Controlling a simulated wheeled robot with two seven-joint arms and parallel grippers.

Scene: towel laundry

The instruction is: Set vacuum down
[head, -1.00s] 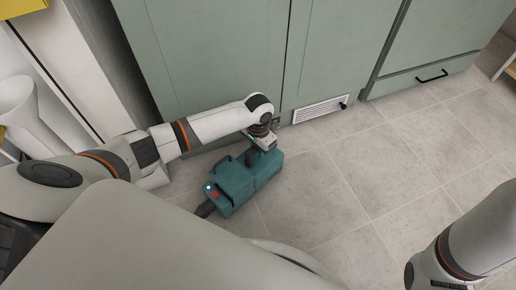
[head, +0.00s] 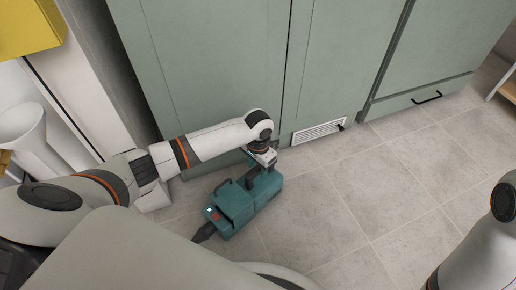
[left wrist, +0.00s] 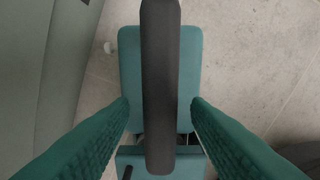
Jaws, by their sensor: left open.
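The teal vacuum (head: 238,206) rests on the tiled floor in front of the green cabinet, with its dark handle upward. In the left wrist view its teal body (left wrist: 188,55) lies below the long dark handle (left wrist: 160,60). My left gripper (head: 262,158) is over the vacuum's far end, at the handle. In the left wrist view my left gripper (left wrist: 160,108) is open, one teal finger on each side of the handle, with visible gaps between. My right arm shows at the lower right of the head view, but its gripper is out of the picture.
The green cabinet (head: 215,60) stands just behind the vacuum, with a white vent (head: 318,131) low on its front. A drawer with a black handle (head: 426,98) is farther right. A white bin-like object (head: 25,135) stands at the left. The floor (head: 370,190) to the right is clear.

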